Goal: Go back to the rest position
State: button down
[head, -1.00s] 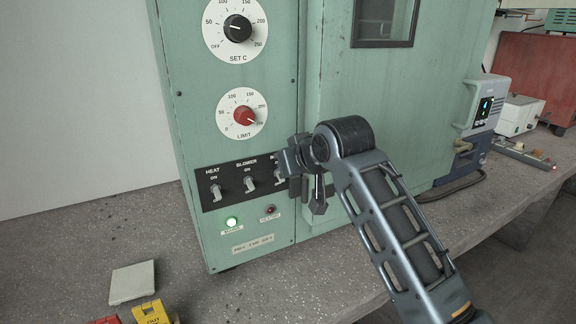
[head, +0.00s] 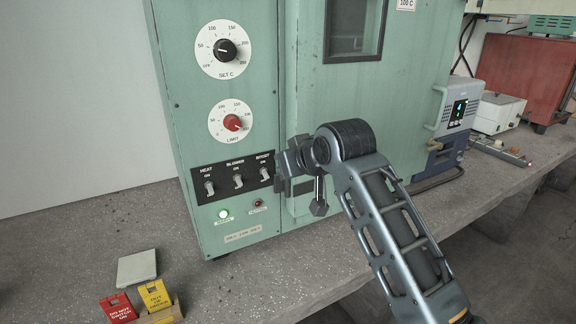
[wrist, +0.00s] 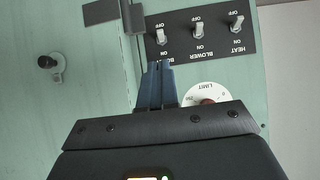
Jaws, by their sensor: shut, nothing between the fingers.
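My gripper shows in the wrist view (wrist: 158,68) with its two blue fingers shut together and nothing between them. The fingers point towards the switch panel (wrist: 215,32) of a green oven. In the head view my arm reaches up from the lower right, and its wrist end is in front of the oven (head: 290,100), just right of the switch panel (head: 232,178). The fingertips are hidden there behind my wrist. I cannot tell whether they touch the oven.
A blue-grey instrument (head: 457,108), a white box (head: 498,113) and a red cabinet (head: 525,75) stand to the right. The bench front (head: 250,285) is mostly bare.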

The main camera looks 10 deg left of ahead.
jog(key=s+d+f+m+t+h, duration=0.15)
jog(key=s+d+f, duration=0.25)
jog(key=s+f, duration=0.4)
jog(key=s+d+f+m+t, duration=0.1)
jog(key=s+d+f+m, duration=0.35)
jog(key=s, duration=0.65)
jog(key=s+d+f+t, duration=0.1)
jog(key=s+d+f, duration=0.4)
jog(key=s+f, duration=0.4)
jog(key=s+d+r+m+t+h, duration=0.1)
jog(key=s+d+h, duration=0.1)
jog(key=s+d, duration=0.5)
jog(key=s+d+r+t+h, duration=0.1)
jog(key=s+d+r, duration=0.1)
jog(key=s, duration=0.8)
jog(key=s+d+r+h, duration=0.1)
jog(key=s+d+r, duration=0.4)
jog(key=s+r, duration=0.4)
jog(key=s, duration=0.3)
jog(key=shift+d+h, duration=0.25)
jog(key=shift+h, duration=0.1)
jog(key=shift+w, duration=0.1)
